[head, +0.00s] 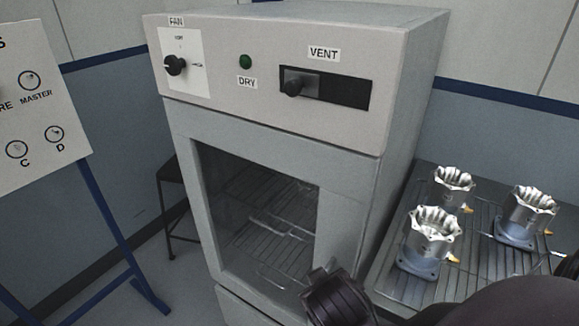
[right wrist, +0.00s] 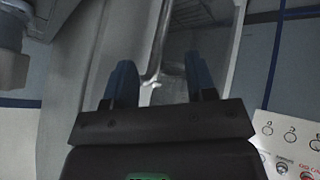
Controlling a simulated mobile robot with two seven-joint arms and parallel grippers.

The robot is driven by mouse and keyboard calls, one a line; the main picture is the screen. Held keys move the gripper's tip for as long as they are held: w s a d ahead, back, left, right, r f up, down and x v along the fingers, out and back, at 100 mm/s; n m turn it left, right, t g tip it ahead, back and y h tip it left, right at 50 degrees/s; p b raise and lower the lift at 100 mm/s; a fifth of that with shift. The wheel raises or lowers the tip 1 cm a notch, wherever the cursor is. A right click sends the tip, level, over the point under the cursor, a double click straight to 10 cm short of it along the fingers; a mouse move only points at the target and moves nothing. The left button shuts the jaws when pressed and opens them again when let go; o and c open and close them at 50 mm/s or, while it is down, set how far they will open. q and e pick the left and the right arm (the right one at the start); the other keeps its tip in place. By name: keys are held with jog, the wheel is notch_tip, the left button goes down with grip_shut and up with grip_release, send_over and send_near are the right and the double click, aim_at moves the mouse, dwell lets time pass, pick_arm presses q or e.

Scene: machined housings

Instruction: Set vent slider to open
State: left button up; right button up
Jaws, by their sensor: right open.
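The vent slider (head: 293,87) is a dark knob at the left end of a black horizontal slot (head: 340,92) under the VENT label. The slot is on the upper front panel of a grey drying cabinet (head: 270,125). My right gripper (right wrist: 162,78) is open in the right wrist view, its two blue fingers apart with nothing held between them. A dark part of my right arm shows at the bottom of the head view, below the slider and well away from it. My left gripper is not in view.
A fan dial (head: 175,65) and a green DRY lamp (head: 245,62) are left of the slot. The glass door (head: 255,215) is below. A rack (head: 480,265) with three metal housings (head: 432,240) stands at right, and a labelled board (head: 40,110) at left.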

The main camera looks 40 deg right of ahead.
jog(key=w+r+m+t+h, duration=0.2)
jog(key=w+r+h, duration=0.1)
jog(key=w+r, duration=0.3)
jog(key=m+h, duration=1)
jog(key=h, duration=0.3)
send_near(291, 90)
jog(key=p+x, duration=0.4)
jog(key=x, duration=0.4)
jog(key=shift+r, duration=0.15)
jog(key=shift+x, duration=0.85)
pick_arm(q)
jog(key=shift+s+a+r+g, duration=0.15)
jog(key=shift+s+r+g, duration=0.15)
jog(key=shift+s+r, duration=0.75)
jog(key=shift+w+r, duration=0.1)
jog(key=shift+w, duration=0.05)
pick_arm(e)
grip_shut()
